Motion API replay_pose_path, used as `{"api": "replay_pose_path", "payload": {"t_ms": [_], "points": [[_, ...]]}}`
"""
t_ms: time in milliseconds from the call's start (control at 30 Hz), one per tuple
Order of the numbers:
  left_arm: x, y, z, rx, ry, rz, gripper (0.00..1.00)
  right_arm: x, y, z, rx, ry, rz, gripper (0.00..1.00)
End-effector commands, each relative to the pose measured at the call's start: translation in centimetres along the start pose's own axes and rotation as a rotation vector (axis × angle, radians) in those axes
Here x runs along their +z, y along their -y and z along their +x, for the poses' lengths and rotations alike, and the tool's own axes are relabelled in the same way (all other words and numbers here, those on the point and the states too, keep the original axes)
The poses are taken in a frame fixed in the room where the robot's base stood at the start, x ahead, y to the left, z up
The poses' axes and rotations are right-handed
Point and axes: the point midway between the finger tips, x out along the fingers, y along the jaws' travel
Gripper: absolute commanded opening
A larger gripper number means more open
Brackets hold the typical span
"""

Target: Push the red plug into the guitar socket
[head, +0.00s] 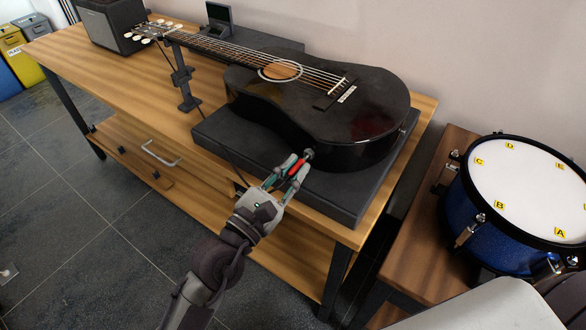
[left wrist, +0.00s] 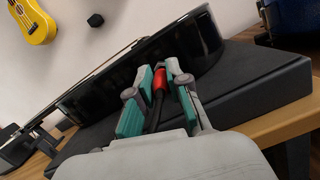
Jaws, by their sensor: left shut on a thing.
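The black acoustic guitar (head: 320,112) lies on its back on a dark slab on the wooden workbench. My left gripper (head: 290,172) is at the slab's front edge, near the guitar's lower side. It is shut on the red plug (head: 293,165), whose tip points at the guitar's side. The red plug also shows between the fingers in the left wrist view (left wrist: 160,77), with its dark cable running back toward the palm. The tip is at or very close to the guitar's side (left wrist: 207,40); I cannot tell whether it is inside the socket, which is hidden. My right gripper is not in view.
The dark slab (head: 345,196) reaches past the guitar at the front. A dark stand (head: 187,92) supports the neck. An amplifier (head: 110,25) stands at the back left. A blue drum (head: 500,225) stands on a lower wooden table at right.

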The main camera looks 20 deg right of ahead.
Motion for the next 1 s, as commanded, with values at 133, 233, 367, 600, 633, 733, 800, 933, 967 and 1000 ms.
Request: {"api": "replay_pose_path", "payload": {"t_ms": [133,233,367,600,633,733,800,933,967,1000], "points": [[0.0,0.0,0.1,0.000,0.001,0.000,0.00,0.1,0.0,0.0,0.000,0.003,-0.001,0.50],[0.0,0.0,0.3,0.001,0.001,0.000,0.00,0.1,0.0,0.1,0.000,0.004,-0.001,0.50],[-0.1,0.0,0.6,0.001,0.001,-0.001,0.00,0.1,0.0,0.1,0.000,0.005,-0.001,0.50],[-0.2,0.0,1.0,0.001,0.001,0.000,0.00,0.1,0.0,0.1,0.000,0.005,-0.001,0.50],[-0.2,0.0,1.0,0.001,0.001,0.000,0.00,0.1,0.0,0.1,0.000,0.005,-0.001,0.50],[-0.2,0.0,1.2,0.001,0.001,0.000,0.00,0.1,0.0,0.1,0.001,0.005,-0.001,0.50],[-0.2,0.0,1.4,0.001,0.001,0.001,0.00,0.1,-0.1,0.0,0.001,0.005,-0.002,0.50],[-0.3,0.0,1.6,0.001,0.001,0.001,0.00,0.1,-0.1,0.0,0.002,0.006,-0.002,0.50],[-0.3,0.0,1.6,0.001,0.001,0.001,0.00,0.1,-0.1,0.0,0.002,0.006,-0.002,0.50],[-0.3,0.0,1.7,0.001,0.001,0.001,0.00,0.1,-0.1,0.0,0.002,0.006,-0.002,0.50]]}}
